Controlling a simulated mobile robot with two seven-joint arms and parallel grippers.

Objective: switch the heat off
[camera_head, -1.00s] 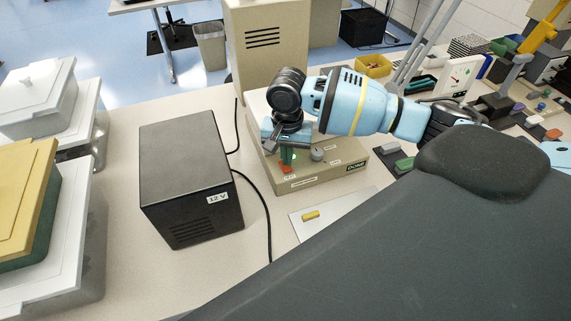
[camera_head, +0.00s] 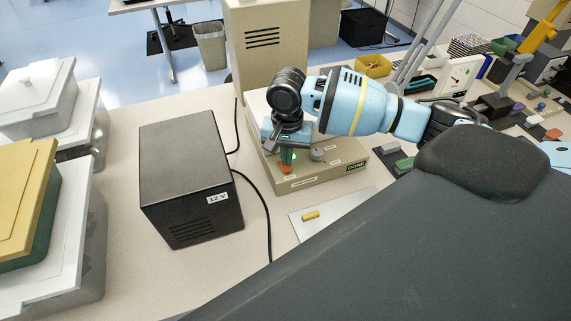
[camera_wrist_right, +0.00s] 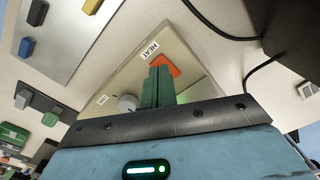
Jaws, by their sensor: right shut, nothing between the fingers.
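The orange-red switch (camera_head: 287,170) sits on the front of the beige press base (camera_head: 330,176). In the right wrist view the orange switch (camera_wrist_right: 168,64) lies beside a label reading HEAT. My right gripper (camera_head: 288,158) has green fingertips, pressed together and empty. They point down at the switch and hide part of it; in the wrist view the fingertips (camera_wrist_right: 158,72) overlap its near edge. I cannot tell whether they touch it. A grey knob (camera_head: 317,154) is to the right on the same base. My left gripper is not in view.
A black box labelled 12 V (camera_head: 190,180) stands left of the press, with a black cable between. A pale plate (camera_head: 330,215) with a yellow block (camera_head: 311,215) lies in front. Lidded bins (camera_head: 85,240) stand at far left.

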